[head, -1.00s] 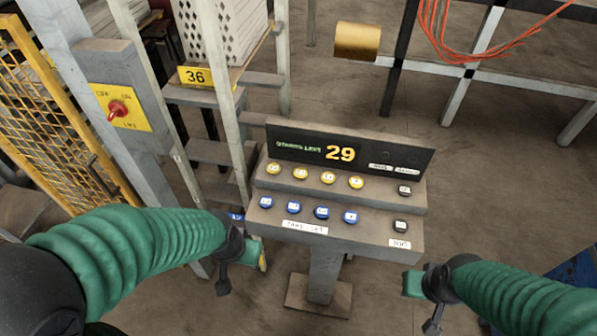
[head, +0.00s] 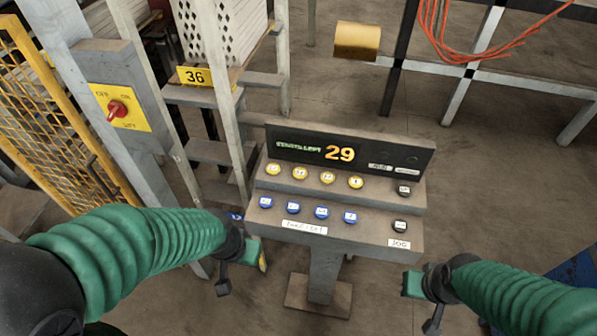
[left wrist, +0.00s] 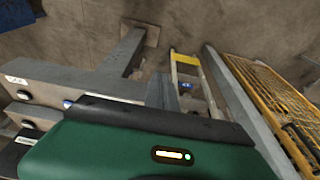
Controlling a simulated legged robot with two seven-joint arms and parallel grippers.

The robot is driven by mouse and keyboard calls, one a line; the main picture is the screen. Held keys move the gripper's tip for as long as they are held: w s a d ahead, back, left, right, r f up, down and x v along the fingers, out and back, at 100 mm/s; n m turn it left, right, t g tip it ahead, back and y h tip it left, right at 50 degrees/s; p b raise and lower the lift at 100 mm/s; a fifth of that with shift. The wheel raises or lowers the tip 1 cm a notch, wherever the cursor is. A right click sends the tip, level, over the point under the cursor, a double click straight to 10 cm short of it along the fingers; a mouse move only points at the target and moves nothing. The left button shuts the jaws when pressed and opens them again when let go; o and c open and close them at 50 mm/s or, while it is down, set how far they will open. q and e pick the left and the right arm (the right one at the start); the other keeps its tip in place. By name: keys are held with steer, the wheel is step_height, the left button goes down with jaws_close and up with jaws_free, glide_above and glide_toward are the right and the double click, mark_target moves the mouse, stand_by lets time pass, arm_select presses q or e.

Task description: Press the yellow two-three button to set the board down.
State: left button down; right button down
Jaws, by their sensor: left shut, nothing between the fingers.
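A grey control console (head: 375,237) stands on a post in the middle of the head view. Its upper row has several yellow buttons, from the leftmost (head: 273,169) to the rightmost (head: 356,182); their labels are too small to read surely, so I cannot tell which is two-three. My left gripper (head: 250,253) is at the console's lower left corner, below the yellow row and apart from it. It is shut and empty, its fingertips hardly visible. My right gripper (head: 412,284) is below the console's right end; its fingers cannot be made out. The left wrist view shows the console's side (left wrist: 60,80).
Blue buttons (head: 321,212) and black buttons (head: 400,226) lie close to the yellow row. The display (head: 340,153) reads 29. A red switch on a yellow plate (head: 121,110), yellow mesh fence (head: 40,120) and a rack marked 36 (head: 194,76) stand at left.

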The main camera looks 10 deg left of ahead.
arm_select(q)
steer(key=shift+d, duration=0.3)
arm_select(e)
steer(key=shift+d, duration=0.3)
arm_select(q)
steer(key=shift+a, duration=0.2)
arm_select(e)
steer(key=shift+a, duration=0.2)
